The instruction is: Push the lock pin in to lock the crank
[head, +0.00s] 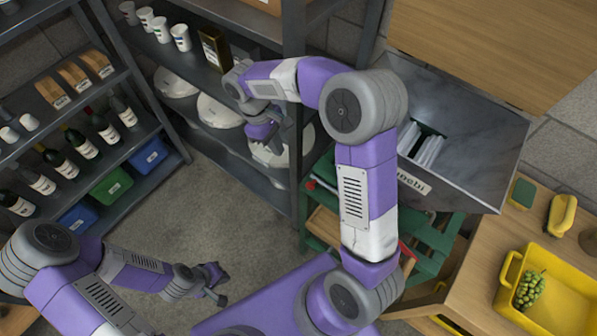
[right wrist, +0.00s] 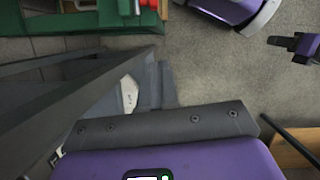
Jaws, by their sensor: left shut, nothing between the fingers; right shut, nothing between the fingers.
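I cannot make out the crank or its lock pin in either view. A grey hopper (head: 470,130) with a partly hidden name plate stands on a green frame (head: 432,262) right of my right arm, and the arm covers part of it. My right gripper (head: 266,143) is shut and empty, close to the shelf with pale round vessels. In the right wrist view its dark fingers (right wrist: 155,85) show near the middle, with part of the green frame (right wrist: 80,18) at the top left. My left gripper (head: 216,285) is shut and empty over the floor.
A grey metal shelf (head: 297,100) stands beside the right gripper. A bottle rack (head: 62,100) with bins is at the left. A wooden table (head: 482,280) with a yellow crate (head: 510,268) of grapes is at the right. Floor (head: 225,225) between is clear.

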